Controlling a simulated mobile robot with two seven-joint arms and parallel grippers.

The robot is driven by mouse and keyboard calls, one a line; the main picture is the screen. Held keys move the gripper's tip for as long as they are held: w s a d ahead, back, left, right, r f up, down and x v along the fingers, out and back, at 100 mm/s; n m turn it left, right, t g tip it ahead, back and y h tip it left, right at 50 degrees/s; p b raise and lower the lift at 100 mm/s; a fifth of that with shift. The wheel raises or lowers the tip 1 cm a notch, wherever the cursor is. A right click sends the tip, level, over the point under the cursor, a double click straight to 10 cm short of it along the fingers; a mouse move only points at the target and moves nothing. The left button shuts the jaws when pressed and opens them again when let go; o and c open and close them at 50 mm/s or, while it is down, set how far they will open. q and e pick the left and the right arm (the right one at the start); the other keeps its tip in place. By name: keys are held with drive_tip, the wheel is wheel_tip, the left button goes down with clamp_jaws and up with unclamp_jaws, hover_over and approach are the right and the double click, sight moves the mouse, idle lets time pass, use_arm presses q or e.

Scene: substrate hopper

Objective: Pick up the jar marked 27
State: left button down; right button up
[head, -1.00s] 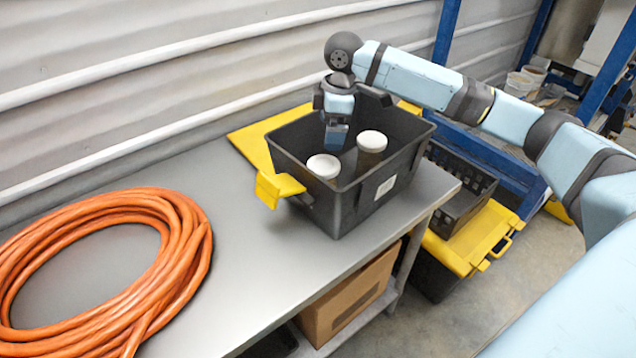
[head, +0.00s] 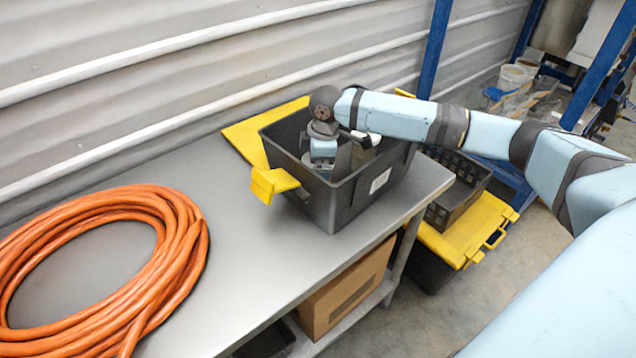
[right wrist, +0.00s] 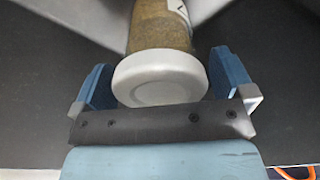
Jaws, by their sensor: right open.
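My right gripper (head: 320,163) is down inside the black bin (head: 345,205), near its front left part. In the right wrist view the open fingers of my right gripper (right wrist: 162,75) stand on either side of a jar's white lid (right wrist: 160,78), with a gap on both sides. That jar has a brownish body (right wrist: 160,32) and a white label that shows only in part; its number cannot be read. In the head view the gripper hides the front left jar. A second jar's white lid (head: 370,138) shows partly behind my wrist. My left gripper is not in view.
The bin's walls stand close around the gripper. A yellow flap (head: 272,184) sticks out at its left. An orange hose coil (head: 100,265) lies on the grey table (head: 235,225). A black crate (head: 458,185) on a yellow-lidded box stands right of the table.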

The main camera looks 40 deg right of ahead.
drive_tip(key=shift+r, duration=0.1)
drive_tip(key=c, duration=1.5)
